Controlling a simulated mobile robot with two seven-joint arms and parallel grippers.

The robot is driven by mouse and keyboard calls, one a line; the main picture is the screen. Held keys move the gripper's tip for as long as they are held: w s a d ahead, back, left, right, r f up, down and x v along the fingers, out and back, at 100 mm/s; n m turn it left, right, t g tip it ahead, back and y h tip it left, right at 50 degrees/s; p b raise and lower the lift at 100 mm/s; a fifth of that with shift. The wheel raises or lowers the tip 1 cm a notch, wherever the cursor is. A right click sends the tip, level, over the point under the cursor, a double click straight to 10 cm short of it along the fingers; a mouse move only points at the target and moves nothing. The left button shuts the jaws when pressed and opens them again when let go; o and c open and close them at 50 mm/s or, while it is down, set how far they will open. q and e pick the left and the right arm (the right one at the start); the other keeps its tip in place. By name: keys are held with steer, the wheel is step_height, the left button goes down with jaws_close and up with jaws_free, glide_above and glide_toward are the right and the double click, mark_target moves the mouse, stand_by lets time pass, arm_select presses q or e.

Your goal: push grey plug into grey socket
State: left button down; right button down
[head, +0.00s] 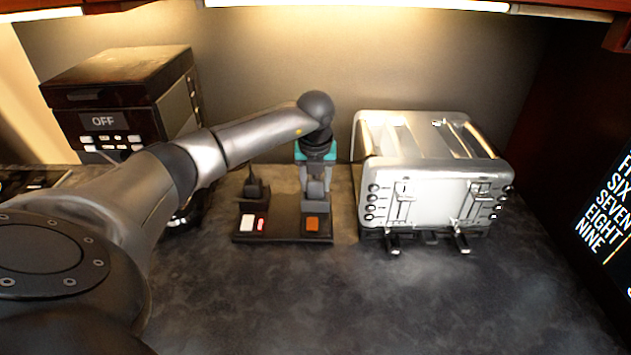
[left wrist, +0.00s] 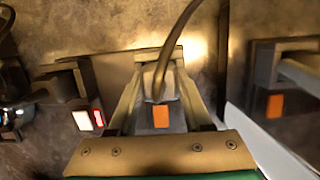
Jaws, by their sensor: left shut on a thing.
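A grey plug (head: 316,189) stands at the right-hand socket of a dark socket strip (head: 283,239), behind an orange switch (head: 313,224). My left gripper (head: 317,177) points down from above and is shut on the plug. In the left wrist view the gripper's fingers (left wrist: 159,58) flank the light grey plug (left wrist: 154,82), and a dark cord curves up from it. The grey socket is hidden under the plug and fingers; I cannot tell how deep the plug sits. My right gripper is not in view.
A black plug (head: 255,187) stands in the strip's left socket, by a white switch (head: 247,222) and a red light. A silver toaster (head: 430,200) stands close on the right and mirrors the strip. A black coffee machine (head: 125,105) is at left. The front counter is clear.

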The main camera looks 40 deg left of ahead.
arm_select(q)
steer(key=shift+f, duration=0.2)
steer(key=shift+c, duration=1.3)
jaws_free()
steer(key=shift+r, duration=0.1)
steer(key=v, duration=1.5)
steer(key=shift+p, duration=0.4)
steer(key=shift+s, duration=0.15)
